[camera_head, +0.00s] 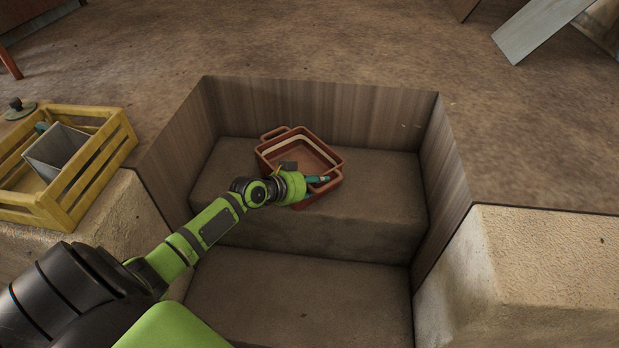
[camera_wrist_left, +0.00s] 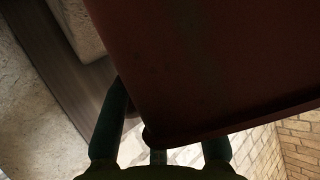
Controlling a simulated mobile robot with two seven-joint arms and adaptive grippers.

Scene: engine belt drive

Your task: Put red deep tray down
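The red deep tray (camera_head: 304,150) is a square red-brown tray with a pale band inside and loop handles. It is in the recess over the upper step, and I cannot tell whether it touches the step. My left gripper (camera_head: 319,180) is at the tray's near right side with its teal fingers shut at the near handle. In the left wrist view the tray (camera_wrist_left: 215,60) fills the upper right, and the gripper fingers (camera_wrist_left: 160,140) meet its lower edge. The handle inside the grip is mostly hidden. My right gripper is not in view.
The upper step (camera_head: 385,190) has bare room right of the tray. A lower step (camera_head: 300,305) lies nearer. Wooden-grained walls (camera_head: 320,108) enclose the recess. A yellow slatted crate (camera_head: 105,160) holding a grey box (camera_head: 57,150) stands on the left ledge. The right block (camera_head: 550,260) is bare.

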